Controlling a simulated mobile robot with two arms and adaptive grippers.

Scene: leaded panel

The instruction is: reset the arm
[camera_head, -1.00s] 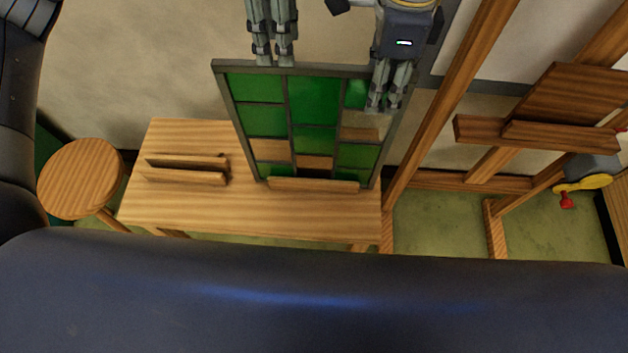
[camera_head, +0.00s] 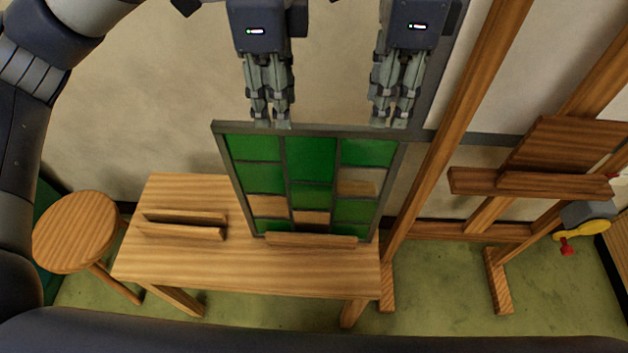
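The leaded panel (camera_head: 311,158) stands upright on the wooden table, its lower edge behind a wooden strip (camera_head: 311,240). It has dark bars and several green panes; a few cells show the wall or wood through them. My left gripper (camera_head: 270,123) points down with its fingertips at the panel's top edge, left of centre. My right gripper (camera_head: 392,124) points down with its fingertips by the panel's top right corner. Each gripper's two fingers are side by side, close together. I cannot tell whether either one touches the panel or is open.
The wooden table (camera_head: 170,265) has an empty pair of wooden strips (camera_head: 182,225) at its left. A round stool (camera_head: 75,230) stands left of it. A wooden easel frame (camera_head: 458,125) rises at the right. A yellow and red tool (camera_head: 580,232) is at far right.

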